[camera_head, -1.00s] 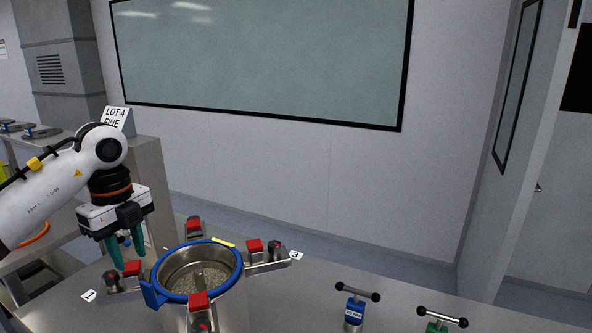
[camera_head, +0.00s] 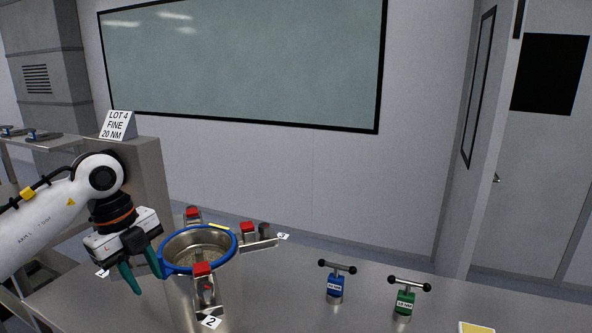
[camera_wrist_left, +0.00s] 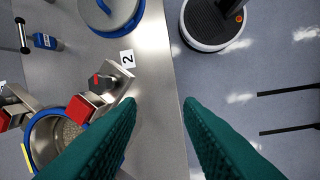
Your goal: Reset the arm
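My left gripper (camera_head: 142,272) comes in from the left in the head view, with green fingers pointing down just left of the open vessel (camera_head: 197,233). In the left wrist view its two green fingers (camera_wrist_left: 160,125) are spread apart with nothing between them. Below them are the table's edge and the floor. The vessel has a blue rim and granular contents, and its rim also shows at the lower left of the wrist view (camera_wrist_left: 33,128). My right gripper is in neither view.
Clamps with red blocks surround the vessel, including one at tag 2 (camera_head: 210,321). A blue T-handled tool (camera_head: 335,285) and a green one (camera_head: 404,300) stand to the right. A blue-rimmed lid (camera_wrist_left: 112,12) shows in the wrist view. A LOT 4 sign (camera_head: 118,124) stands behind.

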